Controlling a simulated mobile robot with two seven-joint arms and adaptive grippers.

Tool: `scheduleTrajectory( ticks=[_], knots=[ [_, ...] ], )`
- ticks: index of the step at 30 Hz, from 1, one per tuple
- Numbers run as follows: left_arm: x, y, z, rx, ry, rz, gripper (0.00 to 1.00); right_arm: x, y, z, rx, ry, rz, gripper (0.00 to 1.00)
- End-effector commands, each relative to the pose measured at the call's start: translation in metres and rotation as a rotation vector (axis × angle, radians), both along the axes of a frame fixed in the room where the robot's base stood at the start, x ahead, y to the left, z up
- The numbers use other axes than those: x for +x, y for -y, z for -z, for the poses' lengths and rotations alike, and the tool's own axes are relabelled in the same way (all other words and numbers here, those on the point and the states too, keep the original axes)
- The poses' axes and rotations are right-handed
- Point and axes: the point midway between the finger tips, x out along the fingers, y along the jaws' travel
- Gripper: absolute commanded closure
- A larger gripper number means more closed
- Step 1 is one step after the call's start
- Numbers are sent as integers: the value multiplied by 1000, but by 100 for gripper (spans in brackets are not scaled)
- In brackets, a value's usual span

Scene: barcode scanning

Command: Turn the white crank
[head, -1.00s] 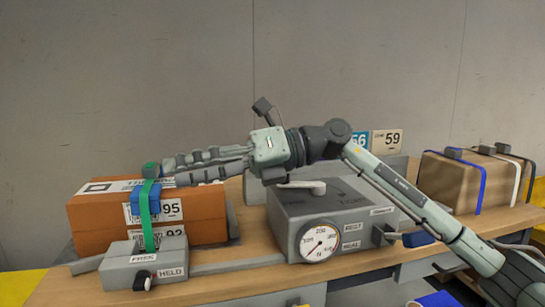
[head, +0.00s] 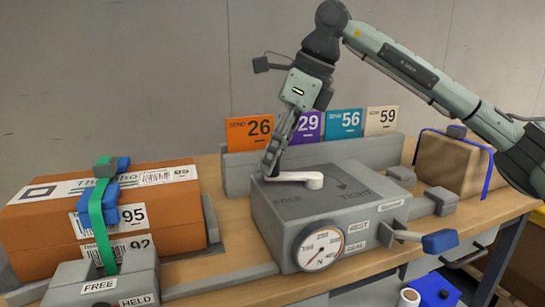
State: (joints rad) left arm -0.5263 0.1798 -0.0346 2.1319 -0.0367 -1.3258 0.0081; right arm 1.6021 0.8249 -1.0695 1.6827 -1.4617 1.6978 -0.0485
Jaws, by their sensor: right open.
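The white crank (head: 298,178) lies on top of a grey box (head: 330,205) marked FREE and TIGHT, its arm pointing left. A round dial (head: 319,248) is on the box's front. My right gripper (head: 270,166) points down at the crank's left end, with its fingers just behind or at that end; I cannot tell whether they touch it. It is open, and one finger partly hides the other. My left gripper is not in view.
An orange parcel (head: 165,224) with a green strap stands at left, behind a grey FREE/HELD block (head: 110,285). Numbered cards (head: 249,133) stand in a rack behind the box. A blue-handled lever (head: 440,241) sticks out at the box's right. A brown parcel (head: 450,160) is farther right.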

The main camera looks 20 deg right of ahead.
Motion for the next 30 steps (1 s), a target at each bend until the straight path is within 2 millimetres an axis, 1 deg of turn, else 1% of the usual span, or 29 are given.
scheduleTrajectory(
  ticks=[3,11,14,22,30],
  knots=[
    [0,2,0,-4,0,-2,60,2,-3,7,0,0,0,56],
    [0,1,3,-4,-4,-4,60,2,-3,9,1,1,0,56],
    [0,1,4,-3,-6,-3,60,2,-4,9,1,0,0,66],
    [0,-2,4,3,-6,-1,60,2,-3,9,2,1,-1,100],
    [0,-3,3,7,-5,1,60,2,-4,9,2,1,-1,100]
  ],
)
